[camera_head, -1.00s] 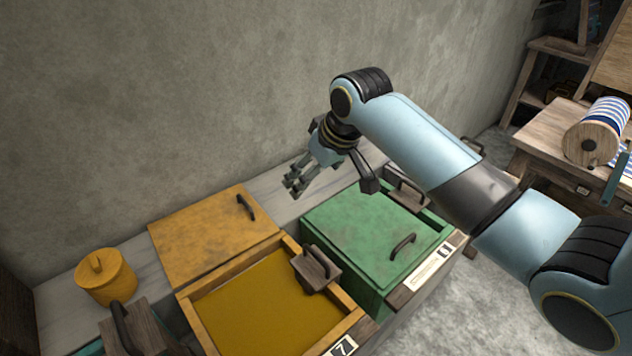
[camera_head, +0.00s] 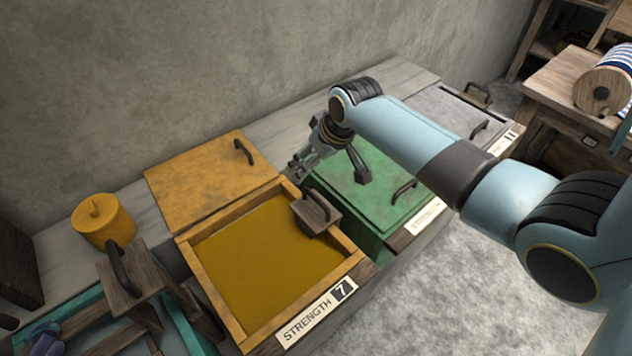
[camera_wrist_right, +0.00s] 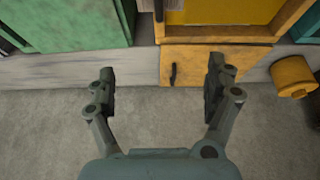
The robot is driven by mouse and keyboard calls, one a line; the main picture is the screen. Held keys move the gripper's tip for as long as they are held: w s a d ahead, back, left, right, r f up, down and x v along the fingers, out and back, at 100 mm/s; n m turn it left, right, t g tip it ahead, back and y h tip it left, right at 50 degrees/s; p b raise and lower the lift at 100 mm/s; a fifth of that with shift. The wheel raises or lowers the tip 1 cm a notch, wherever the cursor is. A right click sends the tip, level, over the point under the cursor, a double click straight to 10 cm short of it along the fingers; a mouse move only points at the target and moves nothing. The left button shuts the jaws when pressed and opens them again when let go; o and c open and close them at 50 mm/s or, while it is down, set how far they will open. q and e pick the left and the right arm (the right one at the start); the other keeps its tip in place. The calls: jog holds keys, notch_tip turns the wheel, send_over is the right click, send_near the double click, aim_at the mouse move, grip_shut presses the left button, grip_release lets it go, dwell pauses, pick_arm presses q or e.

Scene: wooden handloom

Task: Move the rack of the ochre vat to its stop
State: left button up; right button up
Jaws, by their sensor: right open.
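The ochre vat (camera_head: 185,250) stands open, with flat ochre liquid (camera_head: 265,250) inside and a "STRENGTH 7" sign on its front. Its rack, a dark wooden block with a black handle (camera_head: 316,214), sits at the vat's right side; how far it reaches into the liquid is hidden. The vat's ochre lid (camera_head: 205,180) lies behind it, and shows in the wrist view (camera_wrist_right: 215,62). My right gripper (camera_head: 300,167) is open and empty, above and behind the rack, near the gap between lid and green vat. The wrist view shows its spread fingers (camera_wrist_right: 160,92). My left gripper is out of view.
A green lidded vat (camera_head: 365,185) stands right of the ochre vat, partly under my right arm. A teal vat with a raised wooden rack (camera_head: 128,272) stands at left. An ochre canister (camera_head: 103,221) sits on the stone ledge. A wall rises behind.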

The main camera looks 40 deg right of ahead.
notch_tip(320, 180, down, 13)
jog(key=b, duration=0.8)
jog(key=shift+f, duration=0.45)
jog(key=shift+c, duration=0.2)
grip_shut()
notch_tip(320, 180, up, 11)
jog(key=p, duration=1.1)
notch_tip(320, 180, up, 7)
jog(key=p, duration=0.1)
send_over(317, 197)
jog(key=shift+w+r, duration=0.25)
jog(key=shift+w, duration=0.05)
